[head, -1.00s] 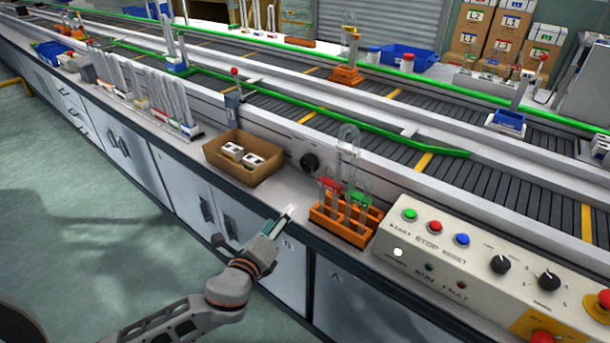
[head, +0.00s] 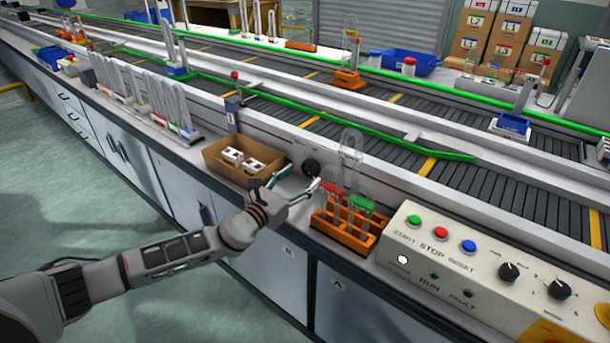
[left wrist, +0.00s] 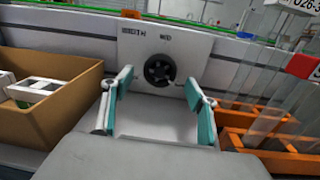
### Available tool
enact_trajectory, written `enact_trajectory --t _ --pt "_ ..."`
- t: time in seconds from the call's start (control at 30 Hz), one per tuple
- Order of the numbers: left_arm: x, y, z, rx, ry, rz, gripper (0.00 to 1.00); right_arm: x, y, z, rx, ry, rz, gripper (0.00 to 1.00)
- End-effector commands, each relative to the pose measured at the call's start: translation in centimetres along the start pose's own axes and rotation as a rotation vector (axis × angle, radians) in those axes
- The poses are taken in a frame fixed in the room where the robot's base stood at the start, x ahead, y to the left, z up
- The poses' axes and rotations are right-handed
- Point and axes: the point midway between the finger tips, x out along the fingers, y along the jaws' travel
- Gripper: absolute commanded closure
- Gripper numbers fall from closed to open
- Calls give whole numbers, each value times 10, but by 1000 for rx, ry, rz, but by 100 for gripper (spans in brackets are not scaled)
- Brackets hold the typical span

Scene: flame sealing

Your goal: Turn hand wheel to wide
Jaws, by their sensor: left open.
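The hand wheel (head: 311,168) is a small black knob on the conveyor's side wall, between the cardboard box and the orange rack. In the left wrist view the wheel (left wrist: 160,70) sits on a pale plate with small lettering above it, too blurred to read fully. My left gripper (head: 298,178) is open and empty, in front of the wheel and a little apart from it. In the left wrist view its teal-padded fingers (left wrist: 160,80) stand to either side of the wheel, which lies beyond them. My right gripper is not in view.
A cardboard box (head: 210,158) with white parts stands left of the gripper. An orange rack (head: 345,235) with glass tubes stands close on the right. The control panel (head: 400,240) is further right. The conveyor (head: 400,155) runs behind.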

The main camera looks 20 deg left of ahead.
Motion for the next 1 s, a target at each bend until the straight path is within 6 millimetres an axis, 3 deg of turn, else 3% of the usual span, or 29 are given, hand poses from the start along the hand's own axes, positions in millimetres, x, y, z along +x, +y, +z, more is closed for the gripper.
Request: enact_trajectory --t 0.2,0.53,0.7,1.0 --pt "22 0 -1 -2 1 1 42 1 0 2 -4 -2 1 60" --pt "25 0 0 -2 0 1 42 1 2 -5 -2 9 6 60" --pt "25 0 0 -3 0 1 80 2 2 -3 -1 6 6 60" --pt "25 0 0 -22 1 1 80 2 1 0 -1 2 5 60"
